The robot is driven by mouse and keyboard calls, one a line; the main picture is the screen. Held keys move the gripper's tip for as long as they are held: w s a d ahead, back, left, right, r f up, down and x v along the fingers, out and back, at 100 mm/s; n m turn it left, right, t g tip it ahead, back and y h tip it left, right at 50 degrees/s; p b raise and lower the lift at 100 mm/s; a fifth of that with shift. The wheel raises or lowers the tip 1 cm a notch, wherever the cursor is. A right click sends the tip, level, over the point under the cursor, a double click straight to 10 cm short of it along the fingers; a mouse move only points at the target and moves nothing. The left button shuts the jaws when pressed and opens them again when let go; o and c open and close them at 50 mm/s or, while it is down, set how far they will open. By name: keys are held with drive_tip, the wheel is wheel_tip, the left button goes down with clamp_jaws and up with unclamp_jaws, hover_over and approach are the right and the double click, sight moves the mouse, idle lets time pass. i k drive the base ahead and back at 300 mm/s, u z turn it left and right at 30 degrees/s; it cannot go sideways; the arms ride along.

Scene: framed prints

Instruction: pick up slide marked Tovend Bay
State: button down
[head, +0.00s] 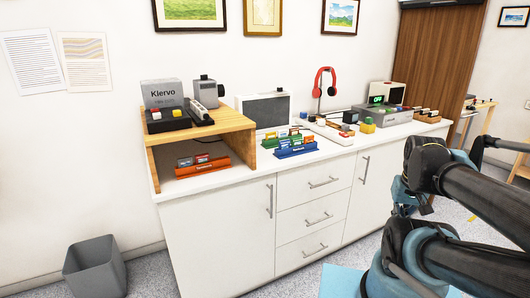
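Small slide-like cards stand in colored racks on the white cabinet top. An orange rack (203,168) holds a few under the wooden shelf. A blue rack (296,151) with several cards stands to its right, and more cards in green and orange (272,141) show just behind and beside it. The markings are too small to read, so I cannot tell which slide says Tovend Bay. My arm reaches in from the right, in front of the cabinet's right part. My gripper is not in view.
A wooden shelf (237,123) on the white cabinet (224,222) carries a box marked Kiervo (162,93) and other devices. A grey screen-like box (264,109), red headphones (320,83) and more devices stand behind and right. A grey bin (95,267) stands on the floor left.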

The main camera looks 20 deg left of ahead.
sight(283, 145)
drive_tip(key=z, duration=0.2)
drive_tip(key=k, duration=0.7)
drive_tip(key=u, duration=0.6)
drive_tip(key=i, duration=1)
drive_tip(key=z, duration=0.05)
